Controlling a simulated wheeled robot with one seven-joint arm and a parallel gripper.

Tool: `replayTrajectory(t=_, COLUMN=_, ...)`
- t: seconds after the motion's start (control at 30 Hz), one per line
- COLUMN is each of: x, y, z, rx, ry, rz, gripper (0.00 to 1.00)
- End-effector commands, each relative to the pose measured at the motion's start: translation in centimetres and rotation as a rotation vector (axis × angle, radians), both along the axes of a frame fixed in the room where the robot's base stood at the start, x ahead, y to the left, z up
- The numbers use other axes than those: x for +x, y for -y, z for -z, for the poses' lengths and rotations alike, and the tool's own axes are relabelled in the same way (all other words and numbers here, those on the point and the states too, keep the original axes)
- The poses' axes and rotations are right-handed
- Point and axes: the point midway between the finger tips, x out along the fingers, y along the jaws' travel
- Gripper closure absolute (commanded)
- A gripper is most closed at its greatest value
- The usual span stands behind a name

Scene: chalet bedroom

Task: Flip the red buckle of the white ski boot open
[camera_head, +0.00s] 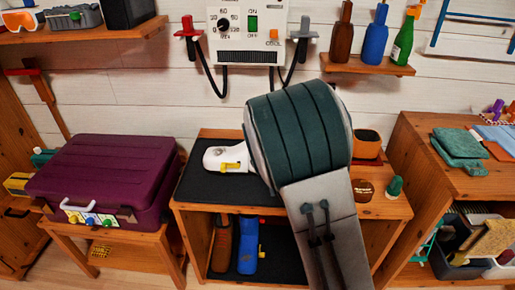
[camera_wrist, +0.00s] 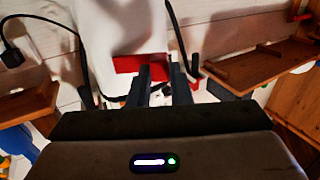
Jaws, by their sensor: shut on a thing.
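The white ski boot (camera_head: 218,158) is on the dark mat of the low wooden bench, partly hidden by my arm. A yellow buckle (camera_head: 232,167) shows on its lower part. In the wrist view the boot's white shaft (camera_wrist: 122,35) rises in front of my gripper. The red buckle (camera_wrist: 128,64) lies across it as a red bar. My gripper (camera_wrist: 159,73) has its dark fingers closed on the right part of this red buckle. In the head view my arm hides the gripper and the red buckle.
A purple suitcase (camera_head: 100,175) stands on a stand at left. A wall-mounted boot dryer (camera_head: 248,30) with dark hoses hangs behind the bench. A bottle shelf (camera_head: 362,66) is at upper right. A brown item (camera_head: 363,190) and a green item (camera_head: 394,187) lie right of my arm.

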Motion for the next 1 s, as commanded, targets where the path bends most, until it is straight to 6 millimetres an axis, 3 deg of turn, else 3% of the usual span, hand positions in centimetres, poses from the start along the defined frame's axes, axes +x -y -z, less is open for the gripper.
replayTrajectory(t=0.6, x=-0.6, y=3.1, z=0.0, rx=-0.001, ry=0.002, rz=-0.424, gripper=1.0)
replayTrajectory(t=1.0, x=-0.7, y=4.0, z=0.0, rx=-0.001, ry=0.0, rz=-0.593, gripper=1.0)
